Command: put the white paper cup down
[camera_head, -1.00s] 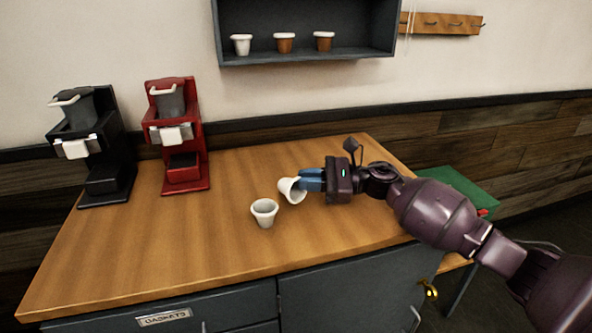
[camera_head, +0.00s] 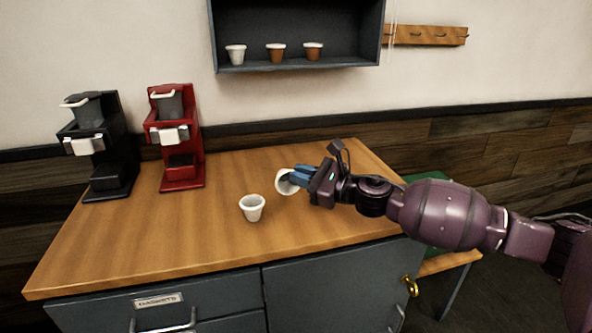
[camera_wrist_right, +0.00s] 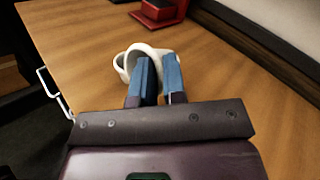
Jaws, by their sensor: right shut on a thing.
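My right gripper (camera_head: 299,179) is shut on a white paper cup (camera_head: 284,183), with its blue fingers at the cup's wall. The cup is tilted, its open mouth turned to the left, over the wooden counter (camera_head: 150,235). In the right wrist view the cup (camera_wrist_right: 128,62) shows at the tips of the blue fingers (camera_wrist_right: 158,78). I cannot tell whether it touches the counter. A second white cup (camera_head: 252,209) stands upright on the counter, just left of and nearer than the held one. My left gripper is not in view.
A red brewer (camera_head: 175,140) and a black brewer (camera_head: 97,148) stand at the counter's back left. A wall shelf (camera_head: 300,68) holds a white cup (camera_head: 236,54) and two brown ones. The counter's middle and front left are clear. A brass padlock (camera_head: 409,285) hangs on the cabinet.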

